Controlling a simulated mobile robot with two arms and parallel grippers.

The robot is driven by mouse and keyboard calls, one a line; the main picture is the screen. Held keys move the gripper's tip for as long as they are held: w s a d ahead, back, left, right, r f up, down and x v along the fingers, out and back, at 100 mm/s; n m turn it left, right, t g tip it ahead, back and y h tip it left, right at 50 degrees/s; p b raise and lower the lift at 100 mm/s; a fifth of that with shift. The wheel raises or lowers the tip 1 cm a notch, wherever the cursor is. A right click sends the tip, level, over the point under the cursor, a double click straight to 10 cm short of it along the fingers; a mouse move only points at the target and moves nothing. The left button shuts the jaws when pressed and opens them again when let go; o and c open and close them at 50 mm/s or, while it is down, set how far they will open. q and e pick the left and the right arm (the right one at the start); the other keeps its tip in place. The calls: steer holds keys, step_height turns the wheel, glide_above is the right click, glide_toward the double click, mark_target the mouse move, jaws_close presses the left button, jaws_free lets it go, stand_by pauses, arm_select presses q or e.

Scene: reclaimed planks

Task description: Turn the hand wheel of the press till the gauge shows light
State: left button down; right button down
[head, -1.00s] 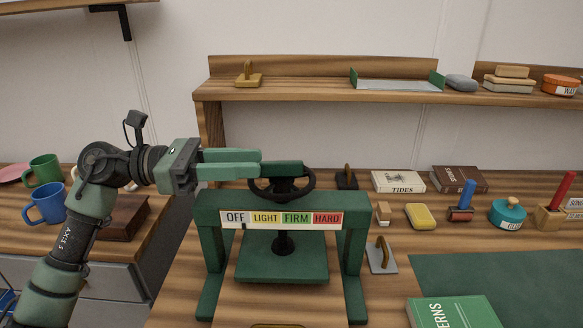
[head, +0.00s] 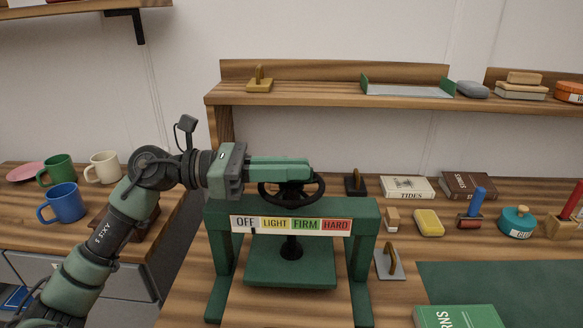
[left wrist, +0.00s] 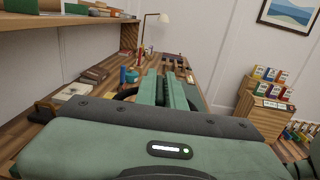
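The green press (head: 222,245) stands on the plank bench, with a dark hand wheel (head: 319,190) on top and a flat green plate (head: 290,272) below. Its front gauge strip (head: 291,224) reads OFF, LIGHT, FIRM, HARD; I cannot make out a clear pointer. My left gripper (head: 300,168) reaches in level from the left, its fingers over the middle of the wheel and hiding part of it. In the left wrist view the fingers (left wrist: 165,90) lie close together with a narrow gap; whether they grip the wheel is hidden. My right gripper is out of view.
Mugs, including a blue one (head: 63,204), stand on the left counter. A shelf (head: 310,95) runs behind the press. To the right lie a yellow block (head: 429,222), a grey-plated handle tool (head: 389,262), books and a green mat (head: 500,285).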

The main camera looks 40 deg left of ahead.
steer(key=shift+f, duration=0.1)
arm_select(q)
steer(key=m+g+h+b, duration=0.1)
steer(key=m+g+b, duration=0.1)
steer(key=g, duration=0.1)
steer(key=shift+m+g+h, duration=0.3)
steer(key=shift+m+h, duration=0.1)
steer(key=shift+w+r+m+g+h, duration=0.1)
steer(key=shift+m+g+h, duration=0.2)
steer(key=shift+g, duration=0.3)
steer(key=shift+m+g, duration=0.5)
steer(key=shift+g, duration=0.1)
steer(key=shift+m+g+h+p, duration=0.4)
steer(key=shift+m+g, duration=1.2)
steer(key=shift+g, duration=1.4)
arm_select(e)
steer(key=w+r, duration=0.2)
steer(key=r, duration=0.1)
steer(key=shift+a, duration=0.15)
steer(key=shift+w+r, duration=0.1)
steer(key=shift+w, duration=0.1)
